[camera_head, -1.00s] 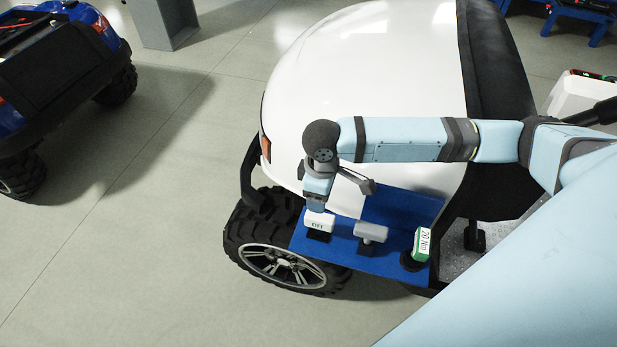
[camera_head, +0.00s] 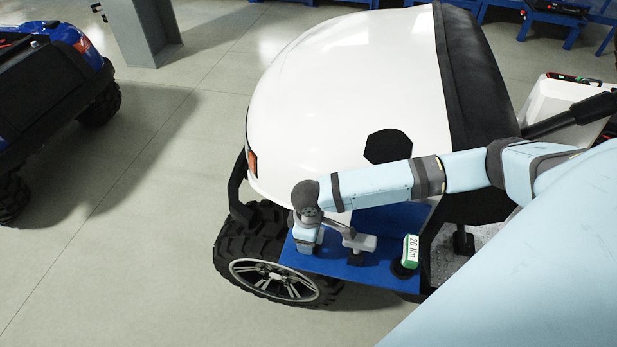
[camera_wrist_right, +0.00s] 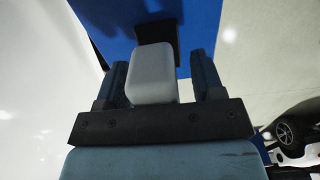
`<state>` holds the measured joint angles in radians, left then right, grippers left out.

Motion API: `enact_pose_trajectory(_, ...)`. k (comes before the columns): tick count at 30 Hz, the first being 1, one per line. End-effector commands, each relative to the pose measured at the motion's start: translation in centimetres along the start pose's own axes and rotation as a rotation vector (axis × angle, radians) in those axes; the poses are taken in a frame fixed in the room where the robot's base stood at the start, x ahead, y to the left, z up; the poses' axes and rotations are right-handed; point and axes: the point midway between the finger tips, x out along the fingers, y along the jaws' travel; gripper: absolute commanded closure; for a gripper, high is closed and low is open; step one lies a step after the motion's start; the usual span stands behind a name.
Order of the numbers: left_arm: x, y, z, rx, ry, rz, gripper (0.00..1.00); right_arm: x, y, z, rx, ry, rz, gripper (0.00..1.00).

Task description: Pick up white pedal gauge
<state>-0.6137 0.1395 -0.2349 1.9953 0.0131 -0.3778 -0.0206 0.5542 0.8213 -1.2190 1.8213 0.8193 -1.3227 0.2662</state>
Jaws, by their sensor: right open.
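In the head view, my right gripper (camera_head: 306,244) is down at the left end of the blue tray, over the spot where the white gauge marked OFF stands, and hides it. In the right wrist view a pale block (camera_wrist_right: 152,72), which looks like that white gauge, stands between the two fingers of my right gripper (camera_wrist_right: 161,78). The fingers are open, one on each side, with a gap visible at least on the right. A black holder (camera_wrist_right: 160,32) shows beyond the block. My left gripper is not in view.
The blue tray (camera_head: 335,266) sits above the wheel of the white vehicle (camera_head: 340,95). A grey tool (camera_head: 360,243) and a green-and-white block marked 20 Nm (camera_head: 411,250) stand close to the right. Open floor (camera_head: 110,270) lies to the left.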

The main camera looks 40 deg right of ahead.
Motion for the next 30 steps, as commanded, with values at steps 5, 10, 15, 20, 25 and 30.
enact_pose_trajectory(5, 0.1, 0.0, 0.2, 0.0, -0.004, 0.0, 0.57, 0.0, 0.0, 0.0, 0.0, 0.001, 0.0, 0.43)
enact_pose_trajectory(10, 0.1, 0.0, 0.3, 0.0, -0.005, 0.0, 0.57, -0.1, 0.0, 0.0, 0.0, 0.001, 0.0, 0.82)
enact_pose_trajectory(15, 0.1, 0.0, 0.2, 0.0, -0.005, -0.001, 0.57, -0.1, 0.0, -0.1, 0.0, 0.002, 0.0, 1.0)
enact_pose_trajectory(20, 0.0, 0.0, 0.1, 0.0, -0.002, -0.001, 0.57, -0.2, 0.0, -0.1, 0.0, 0.002, 0.0, 1.0)
enact_pose_trajectory(25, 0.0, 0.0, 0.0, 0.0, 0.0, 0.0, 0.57, -1.1, 0.0, -0.1, 0.0, 0.004, -0.001, 1.0)
enact_pose_trajectory(30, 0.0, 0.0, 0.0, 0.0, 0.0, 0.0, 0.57, -3.7, 0.1, -0.1, -0.001, 0.005, 0.001, 1.0)
